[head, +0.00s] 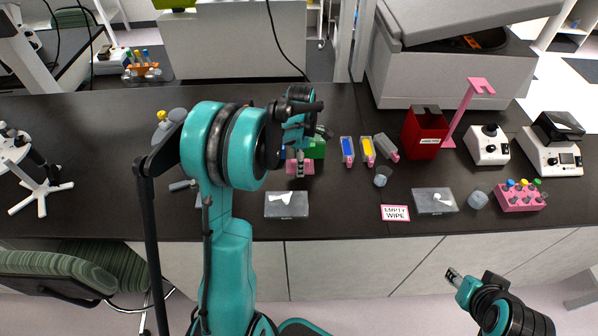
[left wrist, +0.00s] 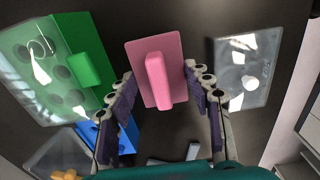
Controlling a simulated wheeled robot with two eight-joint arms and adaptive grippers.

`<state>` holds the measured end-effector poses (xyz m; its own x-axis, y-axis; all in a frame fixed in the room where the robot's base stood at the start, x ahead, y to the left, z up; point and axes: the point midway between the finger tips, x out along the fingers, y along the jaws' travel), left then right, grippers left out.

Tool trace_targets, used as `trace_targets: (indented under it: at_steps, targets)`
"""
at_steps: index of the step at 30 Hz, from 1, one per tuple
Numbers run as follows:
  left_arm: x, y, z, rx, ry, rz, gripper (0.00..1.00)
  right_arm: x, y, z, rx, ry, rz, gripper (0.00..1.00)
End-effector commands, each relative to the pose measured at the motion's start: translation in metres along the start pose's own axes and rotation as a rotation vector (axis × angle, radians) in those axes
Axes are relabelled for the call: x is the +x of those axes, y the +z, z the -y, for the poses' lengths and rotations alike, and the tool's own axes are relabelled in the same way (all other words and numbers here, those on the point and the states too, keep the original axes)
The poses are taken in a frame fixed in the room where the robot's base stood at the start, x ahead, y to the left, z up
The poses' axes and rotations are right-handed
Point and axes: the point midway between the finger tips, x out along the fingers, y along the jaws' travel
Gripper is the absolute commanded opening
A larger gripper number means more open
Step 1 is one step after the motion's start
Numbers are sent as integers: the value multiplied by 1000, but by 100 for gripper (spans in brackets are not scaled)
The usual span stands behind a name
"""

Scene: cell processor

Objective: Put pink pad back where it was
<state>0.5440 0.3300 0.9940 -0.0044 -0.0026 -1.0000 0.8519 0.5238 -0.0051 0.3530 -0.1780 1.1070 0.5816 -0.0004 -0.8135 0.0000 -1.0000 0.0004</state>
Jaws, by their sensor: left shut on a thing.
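The pink pad (left wrist: 172,54) is a flat plate with a raised handle; in the left wrist view it lies between my left gripper's fingers (left wrist: 161,88), which are shut on its sides. In the head view the pad (head: 299,168) shows below my left gripper (head: 302,147), over the dark bench and beside a green block (head: 317,149). I cannot tell whether the pad touches the bench. My left arm hides part of that area. My right gripper (head: 454,277) is in front of the bench at the lower right, away from the objects; its opening is unclear.
The green block with holes (left wrist: 65,60) and a blue block (left wrist: 122,137) are close on the left in the wrist view. A clear flat box (left wrist: 245,68) lies at right. The bench (head: 340,222) also carries a red bin (head: 424,133) and pink tube rack (head: 520,199).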

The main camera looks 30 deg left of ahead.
Motion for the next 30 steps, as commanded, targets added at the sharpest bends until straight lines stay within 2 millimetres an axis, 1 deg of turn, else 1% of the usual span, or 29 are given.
trace_targets:
  at_steps: [5, 9, 11, 19, 23, 24, 25, 26, 30]
  targets:
    - [12, -4, -1, 1, 0, 0, 0, 3, 2, 0, 0, 0, 0, 40]
    - [34, -3, -1, 1, 0, 0, 0, 9, 6, 0, 0, 0, 0, 40]
    - [41, -3, -1, 1, 0, 0, 0, 10, 7, 0, 0, 0, 0, 40]
    - [42, -3, -1, 1, 0, 0, 0, 9, 7, 0, 0, 0, 0, 40]
    - [47, -3, -1, 1, 0, 0, 0, 13, 9, 0, 0, 0, 0, 40]
    - [46, -3, -1, 1, 0, 0, 58, 12, 9, 0, 0, 0, 0, 40]
    - [45, -3, -1, 1, 0, 0, 66, 12, 9, 0, 0, 0, 0, 40]
    - [45, -3, -1, 1, 0, 0, 71, 12, 8, 0, 0, 0, 0, 40]
    - [45, -3, -1, 1, 0, 0, 71, 12, 8, 0, 0, 0, 0, 40]
